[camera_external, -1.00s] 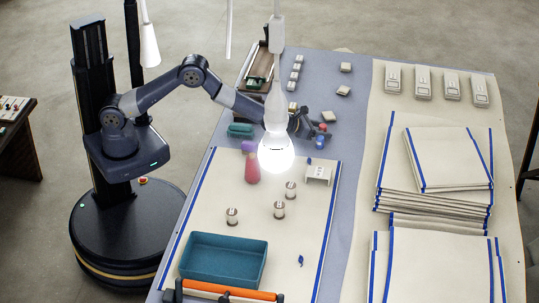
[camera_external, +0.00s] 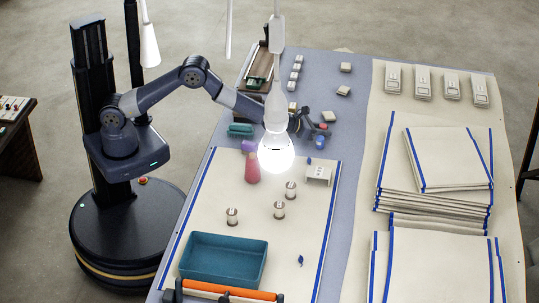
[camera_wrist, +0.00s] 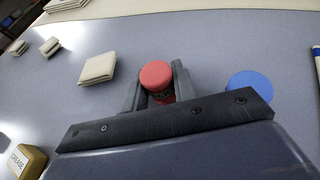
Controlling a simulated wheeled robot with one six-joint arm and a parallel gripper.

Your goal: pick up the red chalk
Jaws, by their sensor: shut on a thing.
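The red chalk (camera_wrist: 156,75) stands between the two fingers of my gripper (camera_wrist: 157,88) in the wrist view, with its round top facing the camera and its lower part hidden. My gripper is shut on it. In the external view the red chalk (camera_external: 323,126) is a small red spot at my gripper (camera_external: 316,124), partly behind the glowing lamp's area. A blue chalk (camera_wrist: 249,86) is just right of the gripper in the wrist view, apart from the red one. It also shows in the external view (camera_external: 319,142). I cannot tell whether the red chalk is off the table.
A bright lamp (camera_external: 276,153) hangs over the table. Folded cloths (camera_external: 440,253) fill the right side. A teal tray (camera_external: 223,259) is at the front.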

